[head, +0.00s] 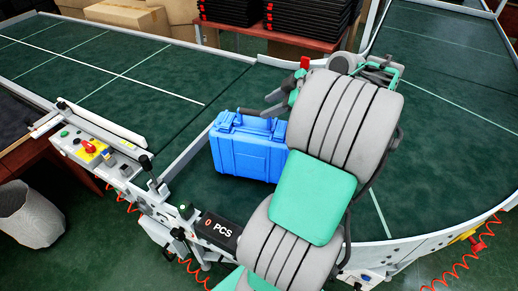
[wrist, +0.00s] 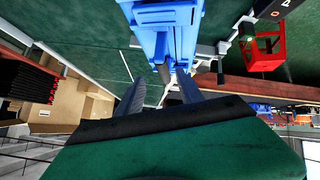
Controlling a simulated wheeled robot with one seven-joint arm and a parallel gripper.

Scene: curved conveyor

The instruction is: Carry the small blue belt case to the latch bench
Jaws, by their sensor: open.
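The small blue belt case (head: 248,150) stands upright on the green conveyor belt (head: 130,75), near the inner rail of the curve. My gripper (head: 262,110) is open at the top of the case, by its dark handle. In the wrist view, the case (wrist: 165,25) is ahead of the gripper (wrist: 160,82), and the handle (wrist: 162,73) shows between the two spread fingers. I cannot tell whether a finger touches the handle. My arm hides part of the belt to the right of the case. I cannot tell which surface is the latch bench.
A control panel (head: 92,150) with buttons and a PCS counter box (head: 219,231) line the near rail. Cardboard boxes (head: 130,14) and a red table (head: 285,42) with stacked black trays stand behind the belt. A grey bin (head: 28,215) is at the left.

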